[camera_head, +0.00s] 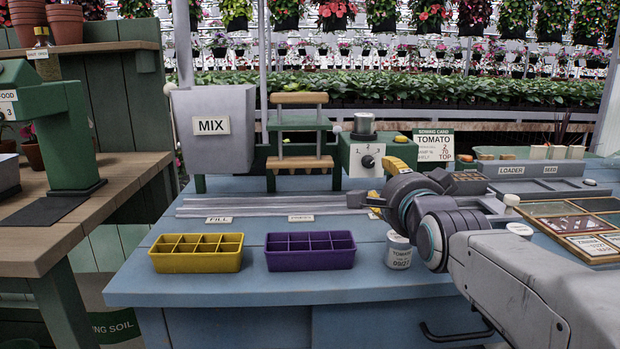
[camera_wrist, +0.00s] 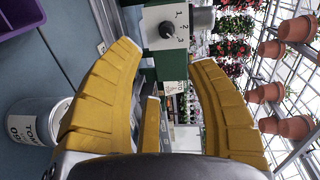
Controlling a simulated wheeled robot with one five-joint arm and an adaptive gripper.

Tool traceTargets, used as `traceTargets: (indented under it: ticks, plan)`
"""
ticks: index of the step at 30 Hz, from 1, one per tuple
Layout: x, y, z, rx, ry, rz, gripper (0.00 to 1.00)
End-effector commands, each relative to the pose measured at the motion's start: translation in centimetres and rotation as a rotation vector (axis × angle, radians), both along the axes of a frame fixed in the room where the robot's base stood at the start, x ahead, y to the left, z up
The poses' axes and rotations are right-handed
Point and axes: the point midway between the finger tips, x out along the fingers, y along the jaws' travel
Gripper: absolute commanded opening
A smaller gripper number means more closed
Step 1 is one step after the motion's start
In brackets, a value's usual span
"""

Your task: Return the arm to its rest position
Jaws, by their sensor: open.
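My arm reaches in from the right over the blue bench in the head view. My gripper (camera_head: 376,188) is above the bench's right half, just in front of the green dial box (camera_head: 367,158).
A yellow tray (camera_head: 197,263) and a purple tray (camera_head: 310,262), both divided and empty, stand along the bench's front. The grey MIX hopper (camera_head: 213,127) is at the back left. Seed boxes (camera_head: 578,222) and the loader (camera_head: 530,170) crowd the right.

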Motion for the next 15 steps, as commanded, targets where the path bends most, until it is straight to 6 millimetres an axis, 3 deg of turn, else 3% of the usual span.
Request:
traceTargets:
  ticks: [1, 15]
  plan:
    - [-0.7, 0.0, 1.9, -0.045, 0.037, 0.006, 0.5]
    - [-8.8, 0.1, 4.0, -0.514, 0.426, 0.178, 0.5]
